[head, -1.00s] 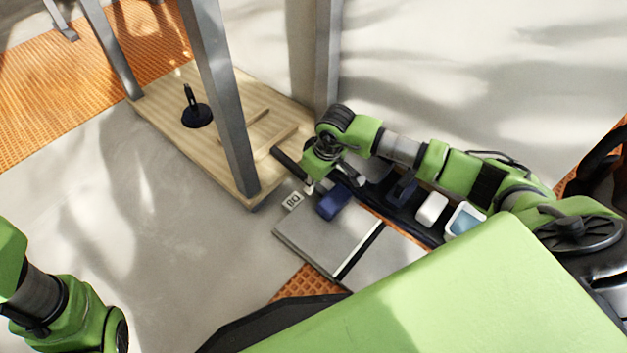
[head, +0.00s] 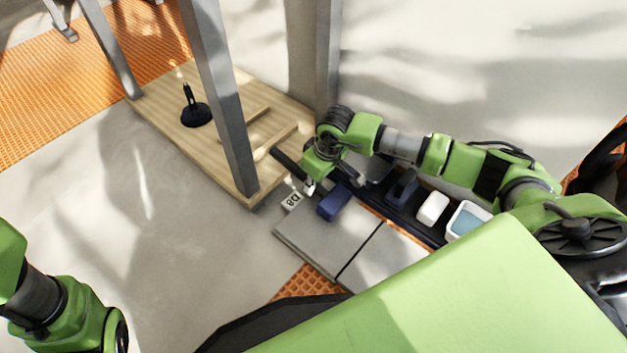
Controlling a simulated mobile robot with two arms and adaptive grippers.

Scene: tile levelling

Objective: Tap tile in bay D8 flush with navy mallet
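The grey tile (head: 325,235) beside the D8 label (head: 292,201) lies next to another grey tile (head: 385,262). Only a thin dark seam shows between them, and their tops look about level. The navy mallet head (head: 334,203) is at the back corner of the D8 tile; I cannot tell whether it touches. My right gripper (head: 311,186) is at the mallet, seemingly shut on its handle, most of which is hidden by the arm. My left arm (head: 65,315) shows at the lower left; its gripper is out of view.
A wooden board (head: 165,108) with a black-handled round tool (head: 195,112) lies behind, among grey metal legs (head: 220,95). A dark tray at right holds a white block (head: 432,208) and a blue-filled tub (head: 466,220). Orange grid (head: 303,283) shows in front of the tiles.

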